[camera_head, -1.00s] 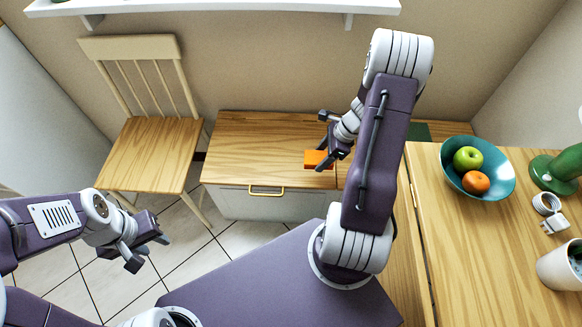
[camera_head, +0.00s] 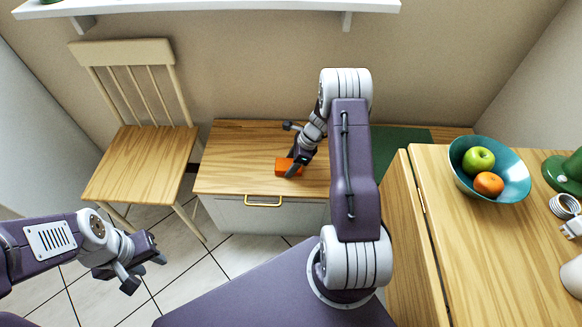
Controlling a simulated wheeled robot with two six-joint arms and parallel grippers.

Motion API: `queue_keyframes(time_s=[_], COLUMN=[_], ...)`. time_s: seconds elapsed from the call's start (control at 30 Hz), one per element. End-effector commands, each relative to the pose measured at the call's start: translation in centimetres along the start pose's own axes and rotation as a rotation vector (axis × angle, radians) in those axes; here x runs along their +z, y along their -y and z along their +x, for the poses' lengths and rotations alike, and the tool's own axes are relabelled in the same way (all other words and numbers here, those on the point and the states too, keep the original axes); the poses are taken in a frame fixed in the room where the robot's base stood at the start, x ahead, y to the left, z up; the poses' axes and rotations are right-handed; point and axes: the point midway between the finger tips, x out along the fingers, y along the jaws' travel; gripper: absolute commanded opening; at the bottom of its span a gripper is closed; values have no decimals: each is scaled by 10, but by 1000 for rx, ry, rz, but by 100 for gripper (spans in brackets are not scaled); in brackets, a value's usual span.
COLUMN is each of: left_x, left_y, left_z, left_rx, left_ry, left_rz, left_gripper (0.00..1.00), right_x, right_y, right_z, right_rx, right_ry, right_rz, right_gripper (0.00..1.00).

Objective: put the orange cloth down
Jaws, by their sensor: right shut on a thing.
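The orange cloth (camera_head: 284,168) shows as a small folded block over the wooden top of the low cabinet (camera_head: 235,160), left of its middle. My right gripper (camera_head: 293,168) is at the cloth's right side and is shut on it. Its fingers and wrist hide part of the cloth. I cannot tell whether the cloth touches the wood. My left gripper (camera_head: 147,262) is over the tiled floor at the lower left, with its fingers apart and nothing between them.
A dark green mat (camera_head: 400,145) lies on the cabinet's right part, partly behind my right arm. A wooden table (camera_head: 460,245) at the right holds a teal bowl (camera_head: 515,185) of fruit. A chair (camera_head: 140,165) stands at the left. The cabinet top left of the cloth is clear.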

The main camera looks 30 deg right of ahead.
Motion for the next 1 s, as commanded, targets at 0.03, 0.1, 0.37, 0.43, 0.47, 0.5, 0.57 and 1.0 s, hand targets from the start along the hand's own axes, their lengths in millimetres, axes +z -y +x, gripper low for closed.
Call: queue_keyframes(time_s=[0.03, 0.1, 0.37, 0.43, 0.47, 0.5, 0.57, 1.0], left_x=[1, 0, 0, 0, 0, 0, 0, -2], left_y=[0, 0, 0, 0, 0, 0, 0, 0], left_z=[6, 3, 4, 4, 4, 4, 4, -23], left_rx=[0, 0, 0, 0, 0, 0, 0, 0], left_ry=[0, 0, 0, 0, 0, 0, 0, 0], left_rz=[0, 0, 0, 0, 0, 0, 0, 0], left_gripper=[36, 36, 36, 36, 36, 36, 36, 36], right_x=[-3, -2, -3, -3, -3, -3, -3, 1], right_y=[0, 1, 0, 0, 0, 0, 0, 1], right_z=[7, 4, 7, 6, 6, 6, 6, -49], right_rx=[-1, -2, -1, -1, -1, -1, -1, -5], right_ry=[0, 0, 0, 0, 0, 0, 0, 1], right_rz=[0, -1, 0, -1, -1, -1, -1, 1], right_gripper=[25, 25, 60, 79, 79, 79, 79, 79])
